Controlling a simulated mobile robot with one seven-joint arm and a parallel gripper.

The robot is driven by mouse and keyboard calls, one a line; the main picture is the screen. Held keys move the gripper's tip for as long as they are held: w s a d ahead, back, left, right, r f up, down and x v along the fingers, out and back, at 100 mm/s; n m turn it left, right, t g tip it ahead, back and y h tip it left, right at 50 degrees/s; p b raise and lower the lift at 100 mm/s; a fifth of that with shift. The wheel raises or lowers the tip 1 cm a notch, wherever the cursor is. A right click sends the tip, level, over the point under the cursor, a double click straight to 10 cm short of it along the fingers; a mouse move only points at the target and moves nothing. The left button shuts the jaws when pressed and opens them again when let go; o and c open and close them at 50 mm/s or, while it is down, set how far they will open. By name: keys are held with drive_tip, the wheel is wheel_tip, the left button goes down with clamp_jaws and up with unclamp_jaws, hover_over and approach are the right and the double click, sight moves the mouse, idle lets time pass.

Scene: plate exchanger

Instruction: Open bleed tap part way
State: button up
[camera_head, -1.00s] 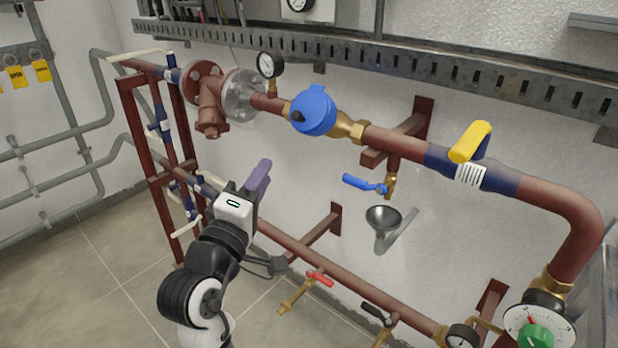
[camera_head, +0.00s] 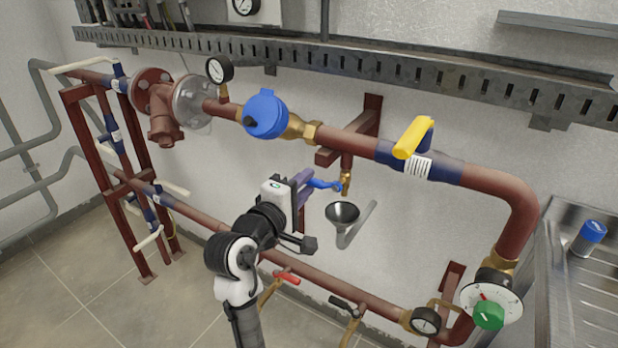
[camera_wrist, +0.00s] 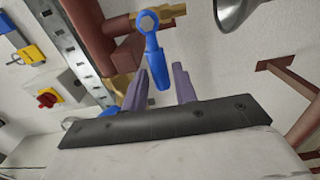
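The bleed tap is a small brass tap (camera_head: 346,184) below the upper pipe, with a blue lever (camera_head: 326,184) pointing left towards my gripper. My gripper (camera_head: 306,184) is at the free end of the lever, its purple fingers pointing at the tap. In the wrist view the blue lever (camera_wrist: 154,52) hangs from its nut, and its end lies between the two spread fingertips (camera_wrist: 160,76). Gaps show on both sides, so my gripper is open and not clamped on it. A dark funnel (camera_head: 342,213) is below the tap; its rim also shows in the wrist view (camera_wrist: 232,12).
A yellow-handled valve (camera_head: 414,138) and a blue-capped meter (camera_head: 265,115) are on the upper pipe. A red lever (camera_head: 287,278) and a black lever (camera_head: 343,303) are on the lower pipe. A brown bracket (camera_head: 350,145) stands behind the tap. A sink (camera_head: 570,290) is at right.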

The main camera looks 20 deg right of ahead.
drive_tip(key=shift+x, duration=1.15)
clamp_jaws()
